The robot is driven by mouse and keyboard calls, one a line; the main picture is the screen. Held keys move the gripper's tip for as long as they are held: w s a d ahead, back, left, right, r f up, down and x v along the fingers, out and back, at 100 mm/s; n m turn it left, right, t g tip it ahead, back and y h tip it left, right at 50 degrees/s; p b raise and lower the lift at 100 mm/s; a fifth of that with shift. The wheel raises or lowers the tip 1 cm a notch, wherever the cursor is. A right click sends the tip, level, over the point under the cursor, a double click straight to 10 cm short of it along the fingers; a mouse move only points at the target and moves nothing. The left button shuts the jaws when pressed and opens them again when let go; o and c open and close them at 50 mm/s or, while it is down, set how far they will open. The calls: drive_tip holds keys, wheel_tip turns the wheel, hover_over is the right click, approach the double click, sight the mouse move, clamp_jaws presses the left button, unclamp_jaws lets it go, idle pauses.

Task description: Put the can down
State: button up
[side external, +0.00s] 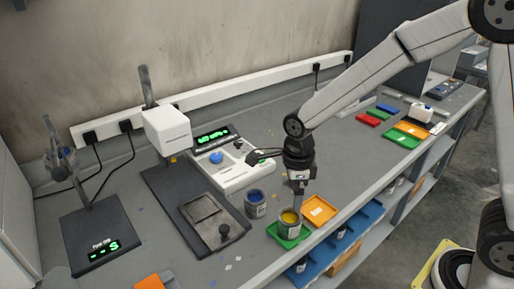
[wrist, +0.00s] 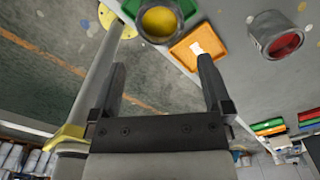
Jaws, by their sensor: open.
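A grey can with yellow paint (side external: 290,221) stands upright on the green tray (side external: 282,241) near the bench's front edge. My gripper (side external: 299,190) is just above and behind this can in the side view. In the wrist view the yellow-paint can (wrist: 160,22) is at the top edge, beyond the two spread fingers of my gripper (wrist: 162,68). Nothing is between the fingers, and they look clear of the can. The green tray (wrist: 189,8) is partly hidden by the can and cut off by the frame.
An orange tray (side external: 320,209) lies beside the green one. A blue-paint can (side external: 255,203) stands to the left. A red-paint can (wrist: 277,36) shows in the wrist view. A white console (side external: 232,168) and a dark plate device (side external: 205,212) stand farther left.

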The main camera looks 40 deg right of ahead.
drive_tip(key=shift+r, duration=0.8)
drive_tip(key=s+d+f+n+t, duration=0.1)
drive_tip(key=s+d+n, duration=0.2)
drive_tip(key=n, duration=0.9)
drive_tip(key=s+d+n+t, duration=0.1)
drive_tip(key=s+d+n, duration=0.3)
drive_tip(key=n, duration=0.9)
drive_tip(key=shift+s+f+t, duration=0.3)
drive_tip(key=shift+s+f, duration=0.05)
drive_tip(key=shift+s, duration=0.6)
drive_tip(key=shift+d, duration=0.1)
